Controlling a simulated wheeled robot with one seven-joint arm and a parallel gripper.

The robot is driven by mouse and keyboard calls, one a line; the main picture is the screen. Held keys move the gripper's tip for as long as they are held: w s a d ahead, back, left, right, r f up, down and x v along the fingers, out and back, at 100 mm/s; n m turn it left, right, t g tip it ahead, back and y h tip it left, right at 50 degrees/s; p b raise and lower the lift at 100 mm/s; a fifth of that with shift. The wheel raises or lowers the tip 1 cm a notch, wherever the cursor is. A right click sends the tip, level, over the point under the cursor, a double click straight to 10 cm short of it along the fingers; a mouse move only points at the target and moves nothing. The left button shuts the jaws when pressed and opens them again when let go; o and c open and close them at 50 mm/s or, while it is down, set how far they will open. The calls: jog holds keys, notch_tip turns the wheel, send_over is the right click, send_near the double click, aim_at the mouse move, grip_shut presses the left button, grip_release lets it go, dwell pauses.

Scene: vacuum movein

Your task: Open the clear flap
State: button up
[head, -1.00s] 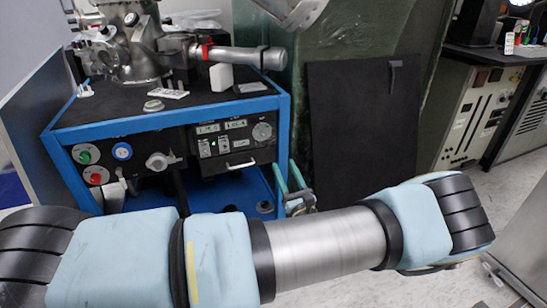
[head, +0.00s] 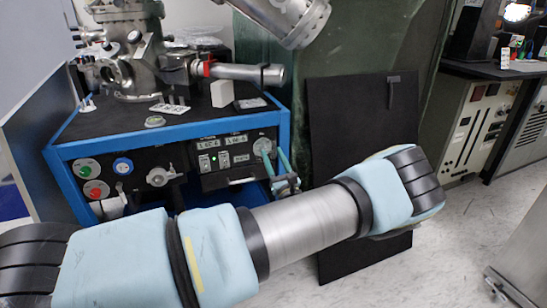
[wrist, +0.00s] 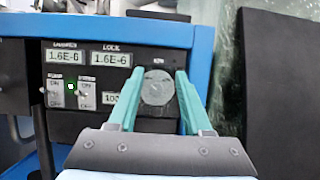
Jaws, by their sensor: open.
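A round, pale, see-through piece (wrist: 157,88), which looks like the clear flap, sits over a dial-like spot on the black control panel (wrist: 100,85). It appears closed, but its hinge and edges are too blurred to make out. In the head view the same round spot (head: 262,147) is at the panel's right end. My gripper (wrist: 159,75) is open and empty, its teal fingers on either side of the round piece in the wrist view. In the head view my gripper (head: 275,152) is right at the panel; I cannot tell whether it touches.
The blue-framed cart (head: 283,135) carries metal vacuum chamber parts (head: 135,50) on top. A black board (head: 350,110) leans upright right of the cart, close to my arm. Open floor (head: 455,240) lies to the right.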

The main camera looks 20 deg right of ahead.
grip_shut()
dwell(0.3)
dwell(1.1)
grip_release()
jog(key=shift+s, duration=0.1)
jog(key=v, duration=1)
jog(key=shift+s+b, duration=0.3)
jog(key=shift+b, duration=0.05)
jog(key=shift+f, duration=0.1)
jog(key=shift+c, duration=0.4)
